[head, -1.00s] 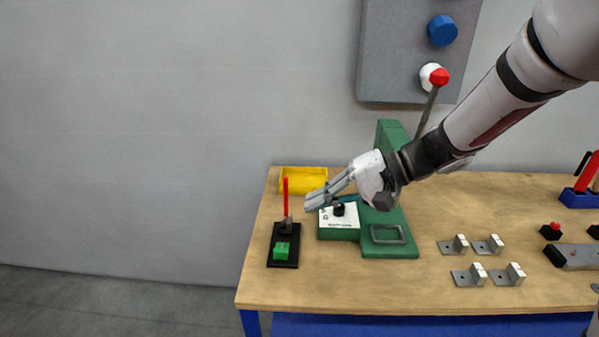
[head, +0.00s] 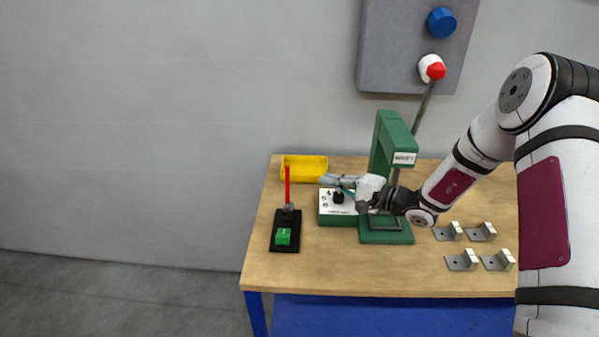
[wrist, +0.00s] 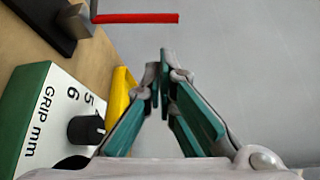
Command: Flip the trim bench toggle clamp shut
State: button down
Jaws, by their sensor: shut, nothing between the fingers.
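The toggle clamp (head: 285,229) stands at the left end of the bench. It has a black base, a grey pivot, a green block at its front and a red handle (head: 287,187) pointing straight up. In the wrist view the red handle (wrist: 135,18) lies across the top, with the grey pivot at its left end. My gripper (head: 324,180) is shut and empty, to the right of the handle and apart from it, above the green box with the dial. In the wrist view my fingertips (wrist: 160,75) meet below the handle.
A green box with a black knob (head: 339,198) sits right of the clamp, beneath my gripper. A green press (head: 391,140) stands beside it. A yellow tray (head: 304,168) is behind. Several metal brackets (head: 464,261) lie at the right. The bench's front left is clear.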

jog(key=r+x, duration=0.1)
jog(key=x, duration=0.9)
jog(key=shift+f, duration=0.5)
jog(key=shift+s+p, duration=0.15)
jog(key=shift+p, duration=0.2)
jog(key=shift+s+r+n, duration=0.15)
jog(key=shift+s+n, duration=0.05)
jog(key=shift+n, duration=0.1)
